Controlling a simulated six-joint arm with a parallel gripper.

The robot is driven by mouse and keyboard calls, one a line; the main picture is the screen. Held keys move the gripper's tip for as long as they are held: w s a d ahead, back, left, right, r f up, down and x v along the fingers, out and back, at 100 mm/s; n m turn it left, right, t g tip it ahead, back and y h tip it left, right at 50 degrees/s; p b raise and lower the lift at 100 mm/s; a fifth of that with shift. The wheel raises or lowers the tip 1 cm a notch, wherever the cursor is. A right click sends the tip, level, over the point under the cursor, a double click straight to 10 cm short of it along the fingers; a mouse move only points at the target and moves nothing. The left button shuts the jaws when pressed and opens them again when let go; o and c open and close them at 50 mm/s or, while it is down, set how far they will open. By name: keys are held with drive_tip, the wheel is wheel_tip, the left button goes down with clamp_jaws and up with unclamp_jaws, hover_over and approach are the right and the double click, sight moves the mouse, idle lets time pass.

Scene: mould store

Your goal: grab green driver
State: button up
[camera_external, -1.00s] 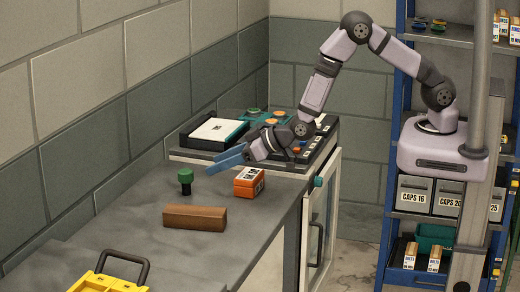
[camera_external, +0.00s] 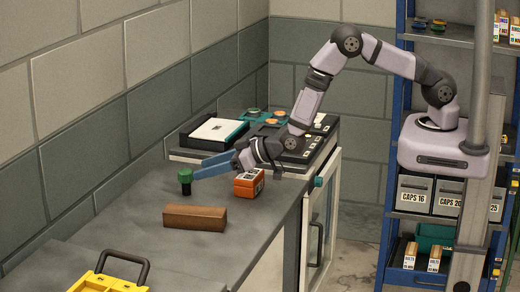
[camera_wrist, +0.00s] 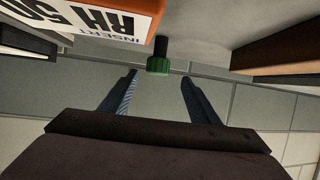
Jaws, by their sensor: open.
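The green driver (camera_external: 185,180) stands upright on the grey bench, with a green head on top and a dark shaft below. In the wrist view its green head (camera_wrist: 158,65) shows just beyond the fingertips, close to midway between them. My gripper (camera_external: 197,167) is open, with its blue fingers reaching left toward the driver's head. In the wrist view the two fingers of my gripper (camera_wrist: 159,73) are spread apart with nothing between them. I cannot tell from the outside view whether a fingertip touches the head.
An orange box (camera_external: 247,184) sits right beneath my wrist, close to the arm. A brown block (camera_external: 195,217) lies in front of the driver. A yellow crate (camera_external: 108,284) stands at the near edge. A dark tray with a white sheet (camera_external: 214,129) is behind.

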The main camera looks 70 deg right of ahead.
sight(186, 183)
drive_tip(key=shift+w+f+p, duration=0.1)
drive_tip(key=shift+w+p, duration=0.5)
drive_tip(key=shift+w, duration=0.1)
drive_tip(key=shift+d+p+x, duration=0.2)
drive_tip(key=shift+p+x, duration=0.4)
drive_tip(key=shift+x, duration=1.1)
drive_tip(key=shift+f, duration=0.1)
drive_tip(key=shift+c, duration=0.7)
drive_tip(key=c, duration=1.1)
